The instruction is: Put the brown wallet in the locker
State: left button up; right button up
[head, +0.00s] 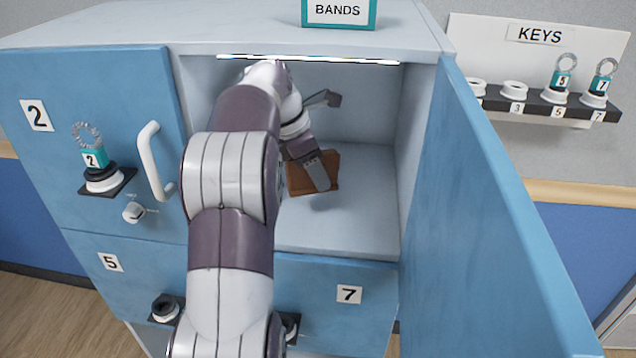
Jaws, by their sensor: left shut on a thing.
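The brown wallet (330,168) is inside the open locker compartment (355,225), low and close to its floor. My left gripper (318,172) reaches into the compartment and is shut on the wallet. One finger lies across the wallet's near face. I cannot tell whether the wallet touches the compartment floor. My left arm hides the left part of the compartment. My right gripper is not in view.
The open blue door (490,220) stands out on the right side. Closed doors 2 (110,200), 5 (90,265) and 7 (345,320) surround the opening. A BANDS sign (338,12) is on top. A key rack (545,103) hangs on the right wall.

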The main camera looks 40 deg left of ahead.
pick_arm(q)
jog(key=shift+w+a+r, duration=0.2)
jog(key=shift+w+a, duration=0.25)
jog(key=shift+w, duration=0.3)
notch_tip(320, 180, down, 3)
jog(key=shift+s, duration=0.15)
jog(key=shift+f, duration=2.25)
jog(key=shift+f, duration=0.1)
jog(key=o, duration=1.1)
jog(key=v, duration=0.7)
jog(key=shift+r, duration=0.4)
